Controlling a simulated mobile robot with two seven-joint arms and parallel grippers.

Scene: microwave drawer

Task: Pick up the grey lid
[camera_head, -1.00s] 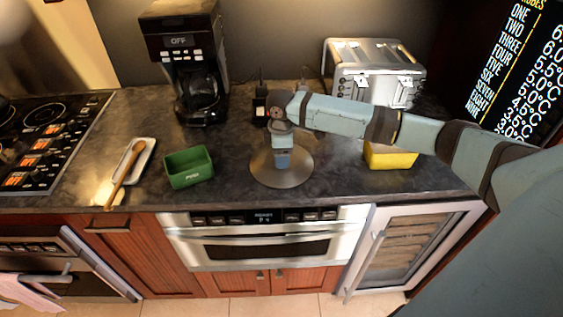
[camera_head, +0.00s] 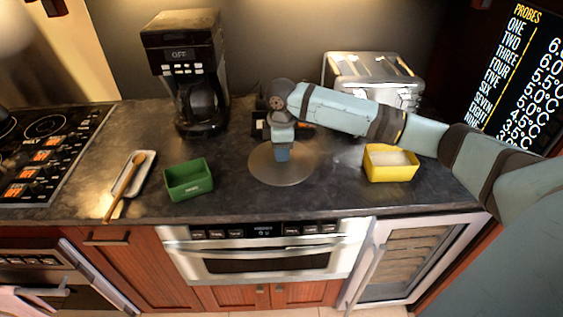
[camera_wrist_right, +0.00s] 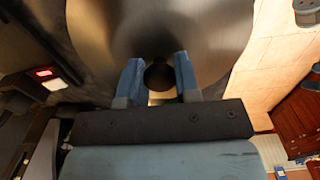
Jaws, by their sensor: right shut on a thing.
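The grey lid (camera_head: 298,172) is a round metal disc over the middle of the counter. My right gripper (camera_head: 282,155) points down at its centre from above. In the right wrist view the lid (camera_wrist_right: 215,40) fills the top, and the two blue fingers of the right gripper (camera_wrist_right: 158,75) stand on either side of its dark round knob (camera_wrist_right: 158,76), shut on it. From the head view I cannot tell how far the lid is above the counter. My left gripper is not in view.
A green container (camera_head: 188,180) stands left of the lid and a yellow one (camera_head: 390,165) right of it. A wooden spoon (camera_head: 125,185) lies on a white rest at the left. A coffee maker (camera_head: 185,70) and a toaster (camera_head: 372,78) stand behind.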

